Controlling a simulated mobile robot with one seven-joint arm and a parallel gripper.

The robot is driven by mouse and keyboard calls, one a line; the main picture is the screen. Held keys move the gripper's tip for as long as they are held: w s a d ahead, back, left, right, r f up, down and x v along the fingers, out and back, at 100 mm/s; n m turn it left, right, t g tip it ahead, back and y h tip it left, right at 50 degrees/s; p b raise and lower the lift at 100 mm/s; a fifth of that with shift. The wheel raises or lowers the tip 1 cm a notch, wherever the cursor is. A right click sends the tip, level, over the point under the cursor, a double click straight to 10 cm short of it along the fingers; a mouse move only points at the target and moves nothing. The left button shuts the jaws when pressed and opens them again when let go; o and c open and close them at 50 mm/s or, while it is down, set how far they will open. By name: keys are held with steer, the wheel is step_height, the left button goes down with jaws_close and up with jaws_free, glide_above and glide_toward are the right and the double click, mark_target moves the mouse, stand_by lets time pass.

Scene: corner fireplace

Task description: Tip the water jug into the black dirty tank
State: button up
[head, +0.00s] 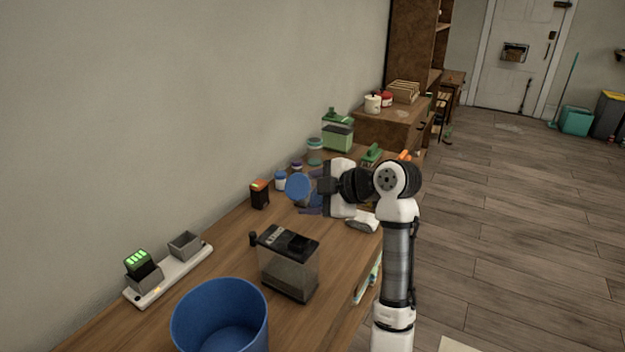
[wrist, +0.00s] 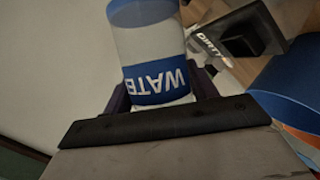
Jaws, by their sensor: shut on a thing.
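The water jug (wrist: 150,45), clear with blue bands and a "WATE…" label, is held between the dark fingers of my gripper (wrist: 162,90). In the head view the jug (head: 298,186) shows mainly its round blue end, turned toward the camera, so it looks tilted; its body is mostly hidden. My gripper (head: 317,190) is shut on it above the bench, behind the black dirty tank. The black dirty tank (head: 290,268), smoky and clear-walled with a black top, stands on the bench; its "DIRTY" lettering (wrist: 214,52) shows in the wrist view. No pouring water is visible.
A large blue bin (head: 220,318) stands in front of the tank. A white charging strip (head: 172,277) lies along the wall side. An orange-topped black battery (head: 260,195), small jars (head: 315,148) and a green-topped tank (head: 338,135) stand farther back on the wooden bench (head: 225,250).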

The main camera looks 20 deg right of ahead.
mark_target(297, 184)
steer(key=p, duration=0.1)
steer(key=r+p, duration=0.1)
steer(key=m+p, duration=0.1)
steer(key=shift+s+a+r+g+y, duration=0.25)
steer(key=shift+r+g+y, duration=0.05)
steer(key=shift+y, duration=0.1)
steer(key=s+a+r+m+g+y+p, duration=0.1)
steer(key=p, duration=0.2)
steer(key=a+r+m+y+p, duration=0.1)
steer(key=p, duration=0.3)
steer(key=shift+s+r+m+g, duration=0.3)
steer(key=shift+s+m+g, duration=0.1)
steer(key=shift+s+a+r+y+p, duration=0.2)
steer(key=shift+r+y+p, duration=0.1)
steer(key=shift+p, duration=0.4)
steer(key=shift+s+a+f+m+g+b, duration=0.1)
steer(key=shift+s+a+m+g+b, duration=0.1)
steer(key=shift+m+g+b, duration=0.25)
steer(key=shift+s+a+r+m+y, duration=0.3)
steer(key=shift+s+r+m+y, duration=0.15)
steer(key=shift+m+y, duration=0.2)
steer(key=shift+w, duration=0.15)
